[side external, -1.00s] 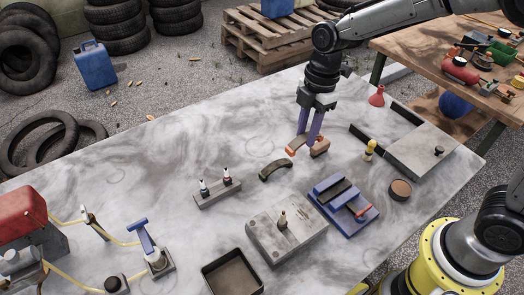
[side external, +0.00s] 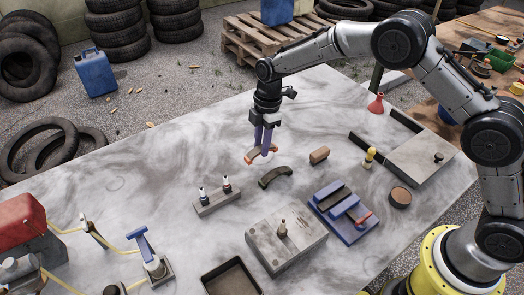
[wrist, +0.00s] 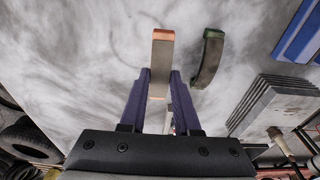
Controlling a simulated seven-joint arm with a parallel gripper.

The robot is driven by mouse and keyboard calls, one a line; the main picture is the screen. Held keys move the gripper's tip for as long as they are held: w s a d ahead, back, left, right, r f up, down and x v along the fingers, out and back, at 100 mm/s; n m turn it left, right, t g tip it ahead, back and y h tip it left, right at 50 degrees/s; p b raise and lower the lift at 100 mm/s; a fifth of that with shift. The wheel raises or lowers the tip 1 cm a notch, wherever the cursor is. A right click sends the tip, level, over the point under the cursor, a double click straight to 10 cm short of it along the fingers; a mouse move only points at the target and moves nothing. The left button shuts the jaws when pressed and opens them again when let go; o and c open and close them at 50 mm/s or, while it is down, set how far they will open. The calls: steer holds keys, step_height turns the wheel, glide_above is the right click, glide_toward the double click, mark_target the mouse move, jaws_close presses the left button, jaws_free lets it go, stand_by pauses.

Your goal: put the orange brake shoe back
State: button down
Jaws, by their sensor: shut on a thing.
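My gripper (side external: 262,152) has slim purple fingers pointing down. It is shut on the orange brake shoe (side external: 250,158), a curved piece with an orange end that sticks out to the left of the fingers. In the wrist view the orange brake shoe (wrist: 162,50) runs forward from between the fingertips (wrist: 160,84). Part of it is hidden by the fingers. A dark olive brake shoe (side external: 275,177) lies on the table just below and right of my gripper; the wrist view shows this dark shoe (wrist: 210,57) to the right, apart from the held one.
A brown block (side external: 319,155) lies to the right. Nearer are a bottle rack (side external: 217,200), a grey block with a post (side external: 302,238), a blue fixture (side external: 330,214) and a black tray (side external: 208,274). A round tin (side external: 400,196) stands farther right. The table's left middle is clear.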

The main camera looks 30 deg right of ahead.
steer(key=shift+f, duration=1.45)
steer(key=shift+f, duration=0.15)
steer(key=c, duration=0.6)
jaws_free()
steer(key=shift+c, duration=0.2)
step_height(320, 180, up, 12)
steer(key=d, duration=0.1)
steer(key=shift+d, duration=0.25)
